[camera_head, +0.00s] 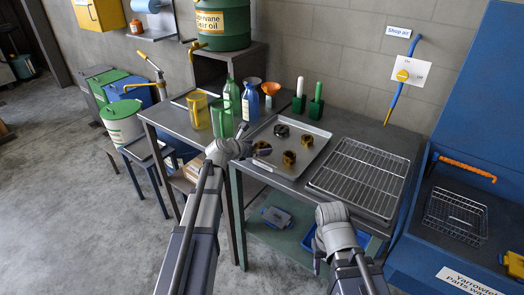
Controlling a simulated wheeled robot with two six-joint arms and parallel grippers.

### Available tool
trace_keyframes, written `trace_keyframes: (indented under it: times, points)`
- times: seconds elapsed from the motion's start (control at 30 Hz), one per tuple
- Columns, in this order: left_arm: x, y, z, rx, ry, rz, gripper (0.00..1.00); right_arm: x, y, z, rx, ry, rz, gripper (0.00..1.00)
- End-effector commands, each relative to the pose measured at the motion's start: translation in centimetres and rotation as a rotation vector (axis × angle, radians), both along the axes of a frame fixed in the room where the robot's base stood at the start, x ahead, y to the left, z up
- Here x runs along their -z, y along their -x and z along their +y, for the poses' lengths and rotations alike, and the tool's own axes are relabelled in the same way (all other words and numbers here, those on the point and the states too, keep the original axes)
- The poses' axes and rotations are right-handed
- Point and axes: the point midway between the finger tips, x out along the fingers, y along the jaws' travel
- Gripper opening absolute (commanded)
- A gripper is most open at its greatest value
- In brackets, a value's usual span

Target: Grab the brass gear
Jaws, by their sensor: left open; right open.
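Several small ring-shaped parts lie on a shallow metal tray (317,139) on the workbench. Brass-coloured ones are a gear at the front (289,158), a gear at the right (307,141) and a darker brass gear at the left (262,149). A nearly black ring (282,131) lies at the back. My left gripper (246,143) is open and empty at the tray's left edge, close to the left gear; its fingers are small and hard to make out. My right arm is bent low in front of the bench, and its gripper fingers cannot be seen.
A wire rack (360,177) lies right of the tray. Green and blue bottles (250,101), a yellow jug (197,110), a green jug (221,118), an orange funnel (271,89) and green-based brushes (316,104) stand behind and left. A blue parts washer (430,235) stands at right.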

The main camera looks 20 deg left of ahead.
Motion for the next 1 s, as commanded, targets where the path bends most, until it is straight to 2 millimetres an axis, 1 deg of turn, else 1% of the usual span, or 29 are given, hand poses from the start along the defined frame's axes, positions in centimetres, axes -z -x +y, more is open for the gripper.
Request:
trace_keyframes:
  times: [0.03,0.1,0.33,0.37,1.0]
  points:
    - [0.82,-0.97,-0.21,0.001,0.000,0.000,1.00,0.82,0.00,0.00,0.000,0.000,0.000,0.50]
    - [1.10,-1.57,-0.42,0.000,0.000,0.000,1.00,1.11,-0.01,0.00,0.000,0.000,0.000,0.50]
    - [0.97,-1.65,-0.57,-0.001,0.001,-0.001,1.00,0.99,0.00,0.00,0.000,0.000,0.000,0.50]
    - [0.97,-1.65,-0.57,-0.001,0.000,0.000,0.99,0.99,0.00,0.00,0.000,0.000,0.000,0.50]
    - [0.99,-1.63,-0.56,-0.001,0.000,0.000,0.27,0.99,0.00,0.00,0.000,0.000,0.000,0.50]
